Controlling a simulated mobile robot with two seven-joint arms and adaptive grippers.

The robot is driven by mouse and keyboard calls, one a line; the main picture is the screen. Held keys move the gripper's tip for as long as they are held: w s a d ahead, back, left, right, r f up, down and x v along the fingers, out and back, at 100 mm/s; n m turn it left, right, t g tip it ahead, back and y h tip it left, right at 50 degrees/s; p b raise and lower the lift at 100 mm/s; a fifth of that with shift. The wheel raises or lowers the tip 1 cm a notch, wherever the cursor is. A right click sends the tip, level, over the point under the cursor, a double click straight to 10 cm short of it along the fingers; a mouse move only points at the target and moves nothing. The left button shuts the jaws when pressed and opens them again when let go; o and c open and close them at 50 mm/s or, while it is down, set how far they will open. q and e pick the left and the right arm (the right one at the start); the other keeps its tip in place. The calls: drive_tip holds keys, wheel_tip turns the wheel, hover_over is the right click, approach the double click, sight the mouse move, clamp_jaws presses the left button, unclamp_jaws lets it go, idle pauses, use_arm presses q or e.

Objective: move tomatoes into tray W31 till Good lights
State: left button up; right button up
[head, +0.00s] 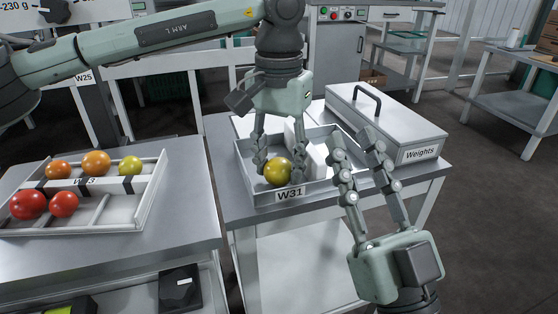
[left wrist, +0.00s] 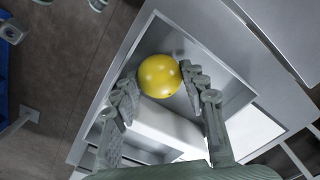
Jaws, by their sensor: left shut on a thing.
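Tray W31 (head: 318,187) is a grey open tray on the middle table. My left gripper (head: 279,165) reaches down into it, its fingers shut on a yellow tomato (head: 277,172) near the front wall. The tomato also shows between the fingertips in the left wrist view (left wrist: 159,75). I cannot tell whether it touches the tray floor. A white block (head: 317,160) is in the tray beside it. My right gripper (head: 354,142) is open and empty, fingers up, in front of the tray's right side. Several red, orange and yellowish tomatoes, among them a red one (head: 28,204), lie in the left tray (head: 126,212).
A grey lidded box labelled Weights (head: 385,125) stands right of tray W31. The left table (head: 185,215) has bare room beside its tray. A gap separates the two tables. A dial panel reading -230 g (head: 20,14) is partly visible, and a W25 label is below it.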

use_arm(q)
drive_tip(key=shift+f, duration=0.2)
drive_tip(key=o, duration=0.9)
drive_tip(key=c, duration=0.4)
drive_tip(key=shift+o, duration=0.2)
drive_tip(key=shift+r+p, duration=2.2)
drive_tip(key=shift+r, duration=1.35)
drive_tip(key=shift+f, duration=0.1)
